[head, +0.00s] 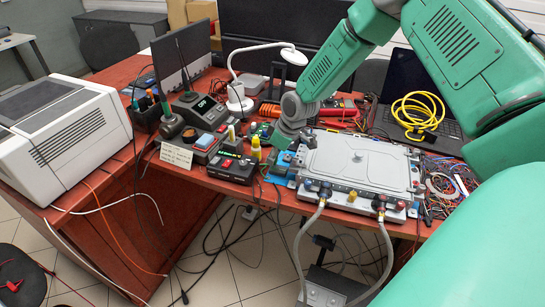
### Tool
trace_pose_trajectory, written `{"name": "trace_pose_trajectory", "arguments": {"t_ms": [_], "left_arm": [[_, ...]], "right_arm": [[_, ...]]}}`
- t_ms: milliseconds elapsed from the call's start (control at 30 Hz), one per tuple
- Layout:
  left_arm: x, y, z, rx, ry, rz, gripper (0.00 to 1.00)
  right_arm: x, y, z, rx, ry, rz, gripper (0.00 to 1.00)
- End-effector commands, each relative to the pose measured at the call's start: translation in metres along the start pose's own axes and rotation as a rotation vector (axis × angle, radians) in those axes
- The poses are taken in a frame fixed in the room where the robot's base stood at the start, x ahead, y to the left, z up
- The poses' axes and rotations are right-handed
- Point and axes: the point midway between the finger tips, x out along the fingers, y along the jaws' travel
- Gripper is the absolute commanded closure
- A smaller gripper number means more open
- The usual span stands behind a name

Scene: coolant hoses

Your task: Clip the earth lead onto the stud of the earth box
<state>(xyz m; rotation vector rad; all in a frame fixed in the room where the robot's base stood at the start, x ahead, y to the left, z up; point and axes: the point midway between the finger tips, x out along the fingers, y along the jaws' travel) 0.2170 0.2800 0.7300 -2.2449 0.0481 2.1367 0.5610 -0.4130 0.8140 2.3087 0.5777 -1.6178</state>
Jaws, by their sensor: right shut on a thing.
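My right gripper (282,142) reaches down from the right over the back left corner of the large grey housing. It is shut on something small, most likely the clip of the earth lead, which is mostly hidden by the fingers. A small blue box (284,158), seemingly the earth box, is just below the fingertips. Its stud cannot be made out, nor whether the held thing touches it. My left gripper is not in view.
The grey housing (355,160) with two hoses (386,245) hanging off its front fills the table's middle. A lamp (238,92), laptop (440,90) and yellow cable (418,110) are behind.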

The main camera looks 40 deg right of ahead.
Motion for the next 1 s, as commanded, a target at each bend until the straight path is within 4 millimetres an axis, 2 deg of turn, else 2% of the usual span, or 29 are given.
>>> {"name": "trace_pose_trajectory", "arguments": {"t_ms": [767, 800, 867, 1000], "left_arm": [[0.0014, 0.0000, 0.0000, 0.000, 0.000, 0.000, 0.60], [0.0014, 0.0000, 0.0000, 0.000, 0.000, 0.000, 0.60], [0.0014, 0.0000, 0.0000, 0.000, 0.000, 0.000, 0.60], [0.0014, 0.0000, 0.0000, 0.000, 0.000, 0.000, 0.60]], "right_arm": [[0.0055, -0.0001, 0.0022, 0.000, 0.000, 0.000, 1.00], [0.0055, -0.0001, 0.0021, 0.000, 0.000, 0.000, 0.79], [0.0054, 0.0000, 0.0021, 0.000, 0.000, 0.000, 0.62], [0.0054, 0.0000, 0.0021, 0.000, 0.000, 0.000, 0.62]]}}
